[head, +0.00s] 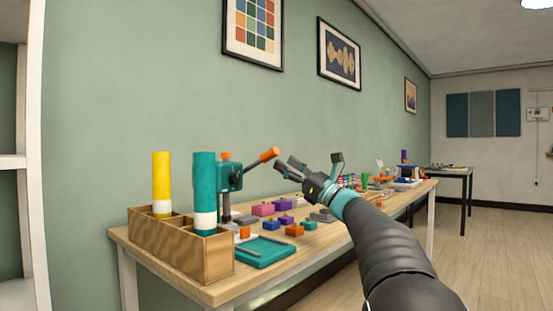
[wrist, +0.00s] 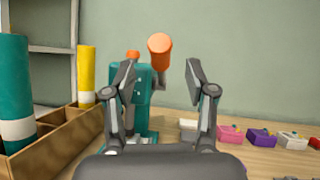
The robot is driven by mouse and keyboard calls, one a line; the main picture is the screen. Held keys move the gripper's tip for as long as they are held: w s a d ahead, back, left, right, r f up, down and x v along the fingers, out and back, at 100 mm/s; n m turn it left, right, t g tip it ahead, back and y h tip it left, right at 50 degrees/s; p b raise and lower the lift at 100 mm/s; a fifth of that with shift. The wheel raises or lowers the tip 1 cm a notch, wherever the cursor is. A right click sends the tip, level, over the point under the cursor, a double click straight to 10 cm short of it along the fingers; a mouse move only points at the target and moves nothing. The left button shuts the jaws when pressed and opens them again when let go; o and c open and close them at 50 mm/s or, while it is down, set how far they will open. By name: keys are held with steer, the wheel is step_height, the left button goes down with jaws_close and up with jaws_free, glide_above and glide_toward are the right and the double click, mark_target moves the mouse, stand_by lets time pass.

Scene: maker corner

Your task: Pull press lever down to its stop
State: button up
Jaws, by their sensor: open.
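The press (head: 230,178) is teal with a dark post and stands on the table behind the wooden box. Its lever has an orange grip (head: 268,154) that points up and to the right in the head view. In the wrist view the orange grip (wrist: 160,48) shows end-on between my fingers, towards their tips, and the teal press body (wrist: 145,100) is behind it. My gripper (head: 312,164) is open and empty, to the right of the lever grip in the head view. I see no contact between the fingers and the lever. The left finger covers part of the press in the wrist view.
A wooden box (head: 205,258) at the table's left end holds a teal roll (head: 204,185) and a yellow roll (head: 161,178). A teal tray (head: 262,252) and several small coloured blocks lie on the table before and beside the press. A white shelf (head: 35,160) stands at the left.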

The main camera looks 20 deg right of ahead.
steer(key=v, duration=0.6)
stand_by(0.4)
